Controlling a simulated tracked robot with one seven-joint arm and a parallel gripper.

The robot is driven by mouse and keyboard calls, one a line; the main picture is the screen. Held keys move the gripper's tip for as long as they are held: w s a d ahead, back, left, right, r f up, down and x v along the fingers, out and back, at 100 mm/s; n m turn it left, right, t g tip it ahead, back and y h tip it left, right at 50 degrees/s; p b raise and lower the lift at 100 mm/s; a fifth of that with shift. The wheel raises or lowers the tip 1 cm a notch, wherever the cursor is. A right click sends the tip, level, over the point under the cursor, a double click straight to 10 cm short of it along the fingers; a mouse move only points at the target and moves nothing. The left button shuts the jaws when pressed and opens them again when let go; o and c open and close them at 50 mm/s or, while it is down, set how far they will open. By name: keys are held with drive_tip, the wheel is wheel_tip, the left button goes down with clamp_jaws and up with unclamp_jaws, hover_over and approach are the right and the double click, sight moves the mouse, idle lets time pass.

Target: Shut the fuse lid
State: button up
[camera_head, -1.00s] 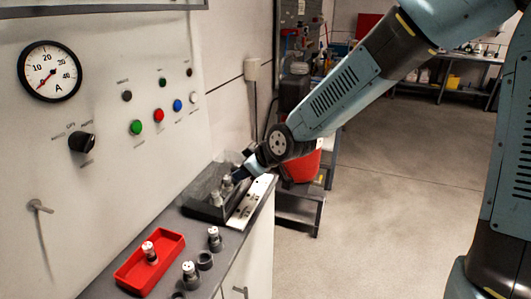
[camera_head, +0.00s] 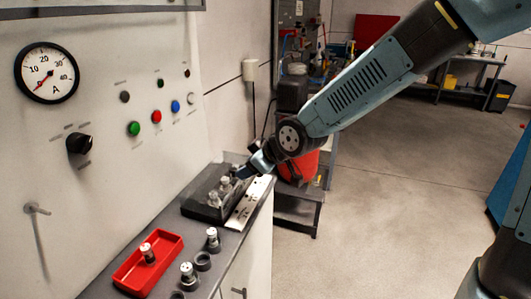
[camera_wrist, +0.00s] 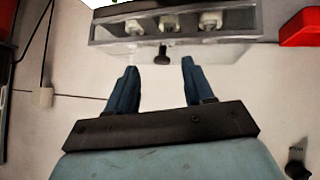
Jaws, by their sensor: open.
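The fuse box (camera_head: 200,211) is a dark block on the grey bench by the wall, with metal-topped fuses standing in it. Its clear lid (camera_head: 229,160) seems to stand raised at the far side, but is faint in the head view. My gripper (camera_head: 243,173) is at the box's far right end. In the wrist view my gripper (camera_wrist: 160,68) is open and empty, its two blue fingers apart. A dark knob (camera_wrist: 162,56) on the near edge of the clear lid lies just beyond and between the fingertips. Whether they touch it is unclear.
A white slotted strip (camera_head: 249,203) lies right of the box. Nearer on the bench are a red tray (camera_head: 128,275) with one fuse, loose fuses (camera_head: 188,273) and dark round sockets (camera_head: 203,261). The panel wall with a gauge (camera_head: 46,72) bounds the left.

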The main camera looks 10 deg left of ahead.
drive_tip(key=v, duration=0.7)
drive_tip(key=shift+r, duration=0.5)
idle(1.0)
drive_tip(key=shift+r, duration=0.1)
idle(0.4)
drive_tip(key=w+d+f+m+h, duration=0.2)
drive_tip(key=d+f+m+h, duration=0.4)
drive_tip(key=d+f, duration=0.55)
drive_tip(key=s+d+r+m+h, duration=0.1)
drive_tip(key=s+d+r+m, duration=0.3)
drive_tip(key=s+d+r, duration=0.3)
drive_tip(key=s+d+r+m, duration=0.4)
drive_tip(key=s+d+r, duration=0.4)
drive_tip(key=d+r, duration=0.4)
drive_tip(key=shift+d+m+h, duration=0.4)
drive_tip(key=shift+d, duration=0.5)
